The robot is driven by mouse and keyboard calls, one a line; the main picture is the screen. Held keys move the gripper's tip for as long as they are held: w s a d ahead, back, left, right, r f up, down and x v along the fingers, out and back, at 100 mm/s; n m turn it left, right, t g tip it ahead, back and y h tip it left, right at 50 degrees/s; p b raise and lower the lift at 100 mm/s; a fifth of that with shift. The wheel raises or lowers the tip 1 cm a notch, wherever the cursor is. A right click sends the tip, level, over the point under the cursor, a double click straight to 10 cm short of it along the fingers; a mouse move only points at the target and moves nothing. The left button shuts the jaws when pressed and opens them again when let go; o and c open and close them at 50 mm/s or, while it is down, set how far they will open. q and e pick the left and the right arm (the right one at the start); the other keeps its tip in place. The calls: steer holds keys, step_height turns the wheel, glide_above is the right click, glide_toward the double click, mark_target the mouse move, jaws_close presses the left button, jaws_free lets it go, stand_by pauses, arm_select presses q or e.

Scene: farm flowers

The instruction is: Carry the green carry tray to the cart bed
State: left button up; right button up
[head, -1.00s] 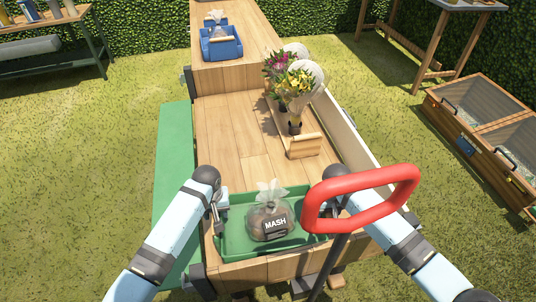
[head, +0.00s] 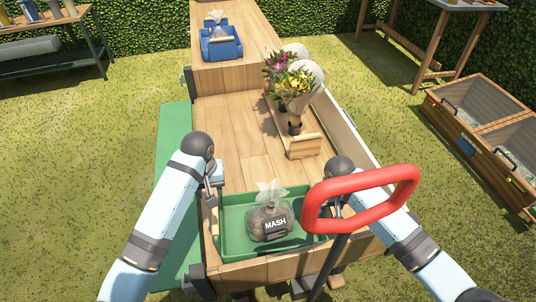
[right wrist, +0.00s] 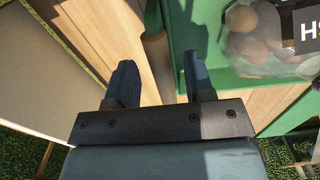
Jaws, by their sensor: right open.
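The green carry tray (head: 233,241) rests on the near end of the wooden cart bed (head: 228,130). A clear tied bag labelled MASH (head: 268,222) sits in it. My right gripper (right wrist: 158,72) is open in the right wrist view, its fingers apart on either side of a wooden tray handle (right wrist: 157,55). In the head view the red handle partly hides this gripper. My left gripper (head: 211,192) is above the tray's left end, near the left wooden handle (head: 213,217). Its fingers are too small to tell whether they are open.
A red cart handle (head: 360,197) stands in front of my right arm. Wrapped flowers (head: 294,92) and a small wooden caddy (head: 304,146) stand on the bed's right side. The bed's middle left is clear. A blue tray (head: 222,48) sits on the raised far section.

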step_height(320, 180, up, 9)
stand_by(0.3)
arm_select(q)
steer(key=shift+s, duration=0.1)
arm_select(e)
steer(key=shift+s, duration=0.1)
